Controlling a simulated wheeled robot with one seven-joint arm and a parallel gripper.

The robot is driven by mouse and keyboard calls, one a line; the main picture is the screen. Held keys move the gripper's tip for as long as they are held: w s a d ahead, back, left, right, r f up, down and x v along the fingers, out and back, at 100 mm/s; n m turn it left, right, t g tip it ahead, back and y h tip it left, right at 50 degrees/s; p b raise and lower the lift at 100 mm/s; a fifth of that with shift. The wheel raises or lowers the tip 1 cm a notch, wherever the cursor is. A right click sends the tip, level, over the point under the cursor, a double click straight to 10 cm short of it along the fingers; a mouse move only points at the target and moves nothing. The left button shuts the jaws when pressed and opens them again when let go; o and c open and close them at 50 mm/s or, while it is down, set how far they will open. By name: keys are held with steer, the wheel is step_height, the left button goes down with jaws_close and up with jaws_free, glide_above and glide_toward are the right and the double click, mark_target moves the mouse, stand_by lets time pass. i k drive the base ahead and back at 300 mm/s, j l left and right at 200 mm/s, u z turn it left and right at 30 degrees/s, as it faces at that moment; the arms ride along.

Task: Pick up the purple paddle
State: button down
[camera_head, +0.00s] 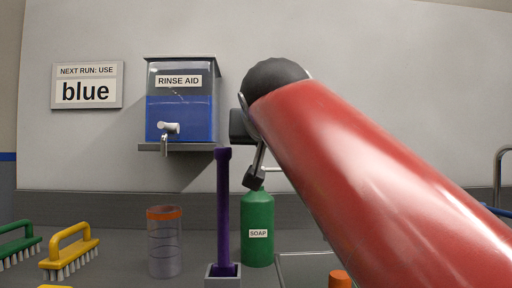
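The purple paddle (223,205) stands upright in a small grey holder (222,281) at the bottom centre. Its long handle rises to a slightly wider top end, and its lower end is inside the holder. My gripper (255,178) shows as a dark tip on a thin grey link, just right of the paddle's upper handle in the picture and in front of the soap bottle's top. It appears apart from the paddle. Most of my gripper is hidden behind my red arm, so its opening cannot be made out.
A green soap bottle (258,240) stands close right of the paddle. A clear orange-rimmed cylinder (165,250) stands left. Yellow (70,250) and green (18,248) brushes lie farther left. A rinse aid dispenser (180,115) and "blue" sign (88,71) hang behind.

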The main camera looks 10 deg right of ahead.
mark_target(223, 268)
steer(key=k+l, duration=0.15)
steer(key=k, duration=0.35)
steer(key=k+l, duration=0.15)
steer(key=k, duration=0.35)
